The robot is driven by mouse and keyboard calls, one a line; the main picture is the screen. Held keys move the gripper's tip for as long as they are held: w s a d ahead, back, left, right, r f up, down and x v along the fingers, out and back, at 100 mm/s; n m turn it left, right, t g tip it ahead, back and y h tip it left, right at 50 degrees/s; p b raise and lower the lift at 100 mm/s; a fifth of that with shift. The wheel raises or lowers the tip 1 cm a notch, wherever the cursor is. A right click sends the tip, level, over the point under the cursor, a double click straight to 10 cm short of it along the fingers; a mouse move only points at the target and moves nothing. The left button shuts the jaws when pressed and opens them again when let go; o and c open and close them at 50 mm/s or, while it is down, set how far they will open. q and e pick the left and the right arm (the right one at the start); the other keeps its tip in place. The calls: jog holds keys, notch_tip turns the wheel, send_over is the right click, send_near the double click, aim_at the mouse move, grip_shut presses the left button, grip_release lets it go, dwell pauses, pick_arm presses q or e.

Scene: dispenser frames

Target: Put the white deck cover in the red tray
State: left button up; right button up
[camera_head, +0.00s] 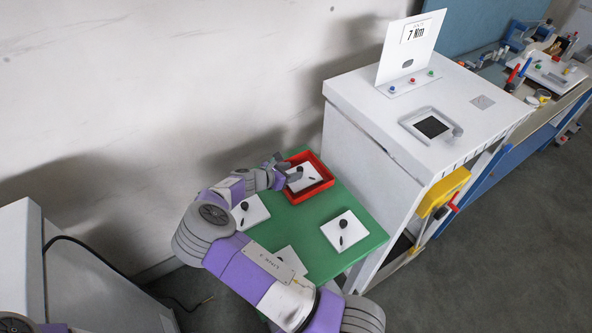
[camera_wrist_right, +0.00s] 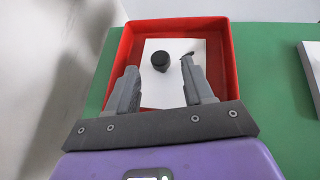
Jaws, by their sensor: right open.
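A white deck cover (camera_head: 313,173) with a black knob and a small dark slot lies inside the red tray (camera_head: 313,193). In the right wrist view the cover (camera_wrist_right: 180,94) lies flat on the floor of the tray (camera_wrist_right: 232,62), within its walls. My right gripper (camera_head: 286,173) is over the tray. In the wrist view its fingers (camera_wrist_right: 160,72) are open, one on each side of the knob (camera_wrist_right: 161,61), with gaps on both sides. Whether the fingertips are level with the knob is hard to tell. My left gripper is not in view.
The tray stands at the back of a green table (camera_head: 300,236). Similar white plates lie on it at left (camera_head: 249,213), at right (camera_head: 345,231) and at front (camera_head: 290,259), partly hidden by my right arm. A tall white dispenser cabinet (camera_head: 370,110) stands close right; a wall is behind.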

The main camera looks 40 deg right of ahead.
jog(key=v, duration=0.8)
jog(key=shift+a+r, duration=0.15)
jog(key=shift+a, duration=0.1)
